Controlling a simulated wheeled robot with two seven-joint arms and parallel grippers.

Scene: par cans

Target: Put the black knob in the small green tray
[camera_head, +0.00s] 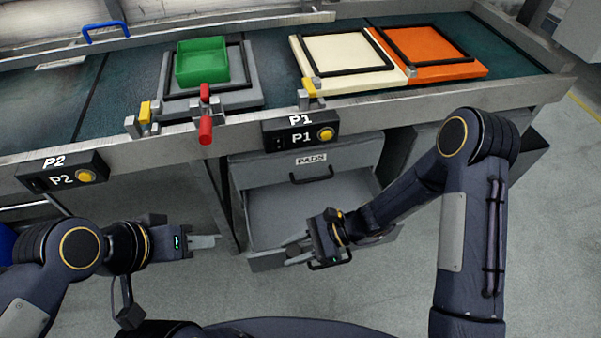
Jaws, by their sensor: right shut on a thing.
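The small green tray (203,63) sits on a grey fixture (250,95) on the bench at the upper left, and it looks empty. I cannot make out the black knob in this view. My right gripper (287,252) is low, at the front of the open lower drawer (290,205). It is shut at the drawer's black handle (328,265), and the hand hides part of the contact. My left gripper (215,241) points right over the floor, left of the drawer, with nothing seen in it. Its fingers are too edge-on to tell their gap.
The upper drawer (265,175), labelled PADS, is above the open one. A red lever (205,115) stands before the tray. A cream board (345,52) and an orange board (430,52) lie right on the bench. Boxes P1 (300,135) and P2 (62,175) hang at its edge.

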